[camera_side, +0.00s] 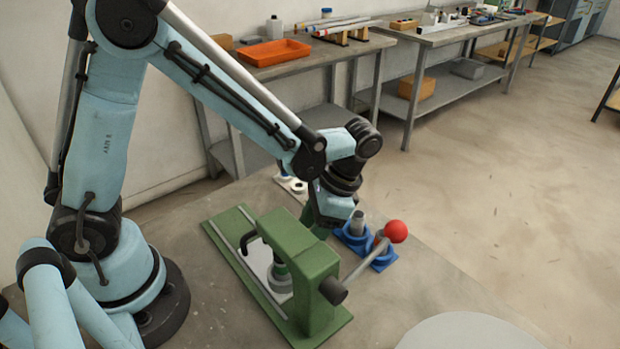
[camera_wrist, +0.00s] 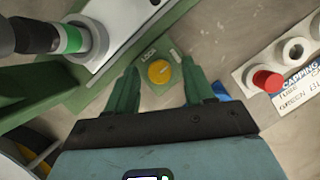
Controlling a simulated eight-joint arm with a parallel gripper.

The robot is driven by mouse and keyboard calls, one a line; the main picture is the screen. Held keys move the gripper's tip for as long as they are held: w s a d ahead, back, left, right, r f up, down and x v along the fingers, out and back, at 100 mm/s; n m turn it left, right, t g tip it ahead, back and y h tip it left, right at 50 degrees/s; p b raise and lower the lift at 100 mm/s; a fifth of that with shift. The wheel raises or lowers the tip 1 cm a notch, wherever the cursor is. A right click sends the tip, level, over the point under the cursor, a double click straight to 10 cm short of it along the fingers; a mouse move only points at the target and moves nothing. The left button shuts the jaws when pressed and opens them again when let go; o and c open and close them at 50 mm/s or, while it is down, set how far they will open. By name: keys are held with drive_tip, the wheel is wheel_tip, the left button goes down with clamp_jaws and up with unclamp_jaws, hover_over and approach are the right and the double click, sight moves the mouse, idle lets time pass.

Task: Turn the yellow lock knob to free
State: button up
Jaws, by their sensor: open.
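The yellow lock knob (camera_wrist: 160,72) is a round knob on a small green plate (camera_wrist: 150,53) with lettering that seems to read LOCK, upper centre in the wrist view. A small mark shows on its face, too small to read its setting. My gripper (camera_wrist: 159,67) is open, with one green finger on each side of the knob in the picture. Gaps show between both fingers and the knob; height above it cannot be told. In the side view my gripper (camera_side: 318,222) is low behind the green press, and the knob is hidden.
The green press (camera_side: 305,265) stands close by, its lever with a red ball (camera_side: 396,231) reaching right. Blue holders (camera_side: 382,257) sit beside the gripper. A white labelled strip with a red cap (camera_wrist: 267,81) lies right in the wrist view. The table's front right holds a grey disc (camera_side: 468,332).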

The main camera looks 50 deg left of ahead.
drive_tip(key=v, duration=1.2)
idle(0.3)
drive_tip(key=s+a+n+t+h, duration=0.2)
drive_tip(key=s+a+n+t, duration=0.3)
drive_tip(key=a+t, duration=0.4)
drive_tip(key=shift+a+n+t, duration=0.15)
drive_tip(key=shift+n+t, duration=0.45)
drive_tip(key=shift+t, duration=0.4)
